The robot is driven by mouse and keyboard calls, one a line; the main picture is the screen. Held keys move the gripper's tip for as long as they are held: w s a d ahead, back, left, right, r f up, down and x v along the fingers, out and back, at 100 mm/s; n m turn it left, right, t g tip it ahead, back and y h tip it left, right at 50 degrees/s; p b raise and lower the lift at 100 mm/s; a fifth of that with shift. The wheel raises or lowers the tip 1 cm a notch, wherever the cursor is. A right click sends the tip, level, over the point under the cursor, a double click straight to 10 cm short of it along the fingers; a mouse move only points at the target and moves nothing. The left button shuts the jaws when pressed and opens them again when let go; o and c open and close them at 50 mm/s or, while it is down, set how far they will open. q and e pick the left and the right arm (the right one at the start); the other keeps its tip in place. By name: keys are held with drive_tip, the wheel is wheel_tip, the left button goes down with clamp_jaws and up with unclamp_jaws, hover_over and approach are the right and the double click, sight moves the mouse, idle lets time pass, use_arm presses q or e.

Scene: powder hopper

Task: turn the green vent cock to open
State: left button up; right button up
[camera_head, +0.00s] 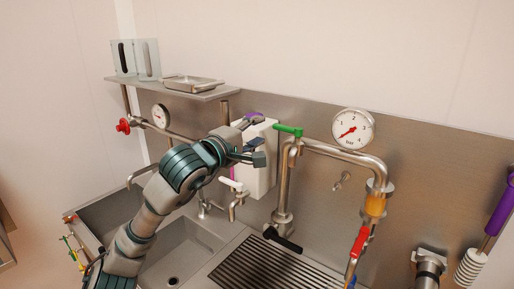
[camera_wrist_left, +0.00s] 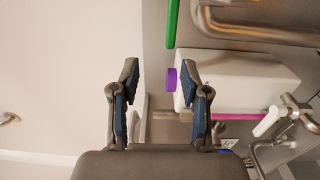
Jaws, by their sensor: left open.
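The green vent cock (camera_head: 288,131) sits on top of a steel pipe right of centre in the head view, its handle lying roughly level. In the left wrist view the green handle (camera_wrist_left: 171,22) shows at the top edge, partly cut off. My left gripper (camera_head: 254,139) is open and empty, just left of the green handle and apart from it. In the left wrist view its two fingers (camera_wrist_left: 160,75) are spread, with the handle beyond their tips. My right gripper is in neither view.
A pressure gauge (camera_head: 353,129), a bent pipe and a red handle (camera_head: 359,242) are to the right. A black lever (camera_head: 282,240) is low on the pipe. A shelf (camera_head: 215,95) is at upper left.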

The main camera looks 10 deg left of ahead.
sight(275, 128)
use_arm(q)
drive_tip(key=p+x, duration=0.1)
drive_tip(key=x, duration=0.2)
drive_tip(key=f+p+x, duration=0.1)
drive_tip(key=x, duration=0.2)
drive_tip(key=shift+w+d+f, duration=0.1)
drive_tip(key=shift+f, duration=0.05)
drive_tip(key=p+x, duration=0.1)
drive_tip(key=x, duration=0.1)
drive_tip(key=shift+w+d+p, duration=0.15)
drive_tip(key=shift+w+p, duration=0.1)
drive_tip(key=shift+p, duration=0.1)
drive_tip(key=shift+w+d+f, duration=0.1)
drive_tip(key=shift+w+f, duration=0.05)
drive_tip(key=shift+w, duration=0.15)
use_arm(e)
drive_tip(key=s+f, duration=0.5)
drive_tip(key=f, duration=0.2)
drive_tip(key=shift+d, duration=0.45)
use_arm(q)
clamp_jaws()
